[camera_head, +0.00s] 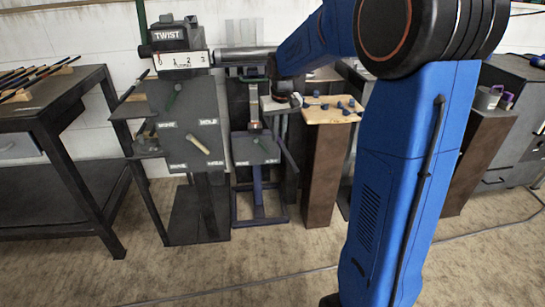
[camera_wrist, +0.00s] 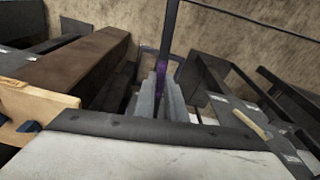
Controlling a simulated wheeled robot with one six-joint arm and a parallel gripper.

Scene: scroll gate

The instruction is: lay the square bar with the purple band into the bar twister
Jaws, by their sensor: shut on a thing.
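The bar twister (camera_head: 180,45) stands at the back left of the head view. My gripper (camera_wrist: 165,97) points down towards the floor in the wrist view. Its grey fingers are shut on a dark bar (camera_wrist: 172,28), and the purple band (camera_wrist: 161,73) shows at the fingertips. In the head view my gripper is small and partly hidden below my blue arm, right of the twister and lower than the cylinder. The bar's near end is hidden.
A panel with levers (camera_head: 197,145) stands below the twister. A wooden board with blue pieces (camera_head: 333,108) lies on a brown pedestal to the right. A dark table (camera_head: 45,113) with several rods is at the left. The floor in front is clear.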

